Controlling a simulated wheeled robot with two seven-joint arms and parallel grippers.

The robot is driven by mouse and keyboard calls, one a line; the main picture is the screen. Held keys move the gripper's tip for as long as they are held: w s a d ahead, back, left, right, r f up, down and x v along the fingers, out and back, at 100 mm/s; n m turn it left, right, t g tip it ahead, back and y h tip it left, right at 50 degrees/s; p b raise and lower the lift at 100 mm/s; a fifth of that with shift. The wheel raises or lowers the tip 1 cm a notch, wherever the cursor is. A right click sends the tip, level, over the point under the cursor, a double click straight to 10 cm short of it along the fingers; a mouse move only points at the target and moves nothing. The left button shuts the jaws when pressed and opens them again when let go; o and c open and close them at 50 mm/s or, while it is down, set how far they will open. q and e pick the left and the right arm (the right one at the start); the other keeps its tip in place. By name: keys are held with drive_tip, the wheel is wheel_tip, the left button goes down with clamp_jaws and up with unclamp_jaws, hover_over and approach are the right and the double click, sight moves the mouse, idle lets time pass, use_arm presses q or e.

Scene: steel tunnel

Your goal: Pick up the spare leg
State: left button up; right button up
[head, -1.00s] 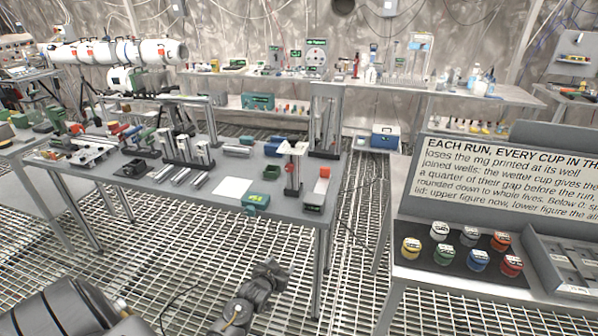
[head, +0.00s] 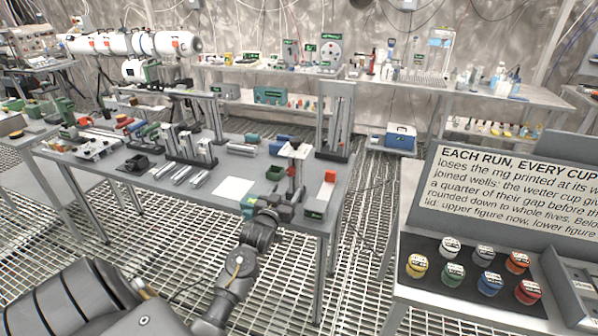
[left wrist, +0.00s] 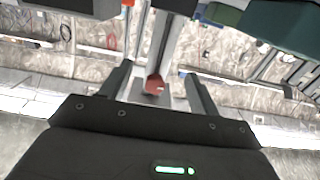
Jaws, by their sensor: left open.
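An upright grey post with a white top plate (head: 295,151) and a dark red part (head: 292,171) stands near the right end of the workbench; I take it as the spare leg, but cannot be sure. My left gripper (head: 291,196) is at the bench's front edge, just in front of the post's lower part. In the left wrist view a grey post (left wrist: 166,45) with a red end (left wrist: 153,84) shows between the two open fingers (left wrist: 160,88). The fingers look empty; whether they touch the post cannot be told. The right gripper is not in view.
A table with coloured cups (head: 453,272) and a sign stands at right. Grating floor lies between.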

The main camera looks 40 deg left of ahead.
sight(291, 182)
use_arm(q)
drive_tip(key=x, duration=0.4)
drive_tip(key=shift+w+a, duration=0.15)
drive_tip(key=shift+w, duration=0.4)
drive_tip(key=shift+a+r, duration=0.1)
drive_tip(key=shift+w+r+p, duration=0.1)
drive_tip(key=shift+p, duration=0.2)
drive_tip(key=x, duration=0.2)
drive_tip(key=p+x, duration=0.1)
drive_tip(key=x, duration=0.2)
drive_tip(key=shift+r, duration=0.2)
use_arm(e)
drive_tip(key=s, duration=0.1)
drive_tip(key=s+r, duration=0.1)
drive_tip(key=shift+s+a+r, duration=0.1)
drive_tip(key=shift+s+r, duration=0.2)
use_arm(q)
drive_tip(key=shift+c, duration=0.3)
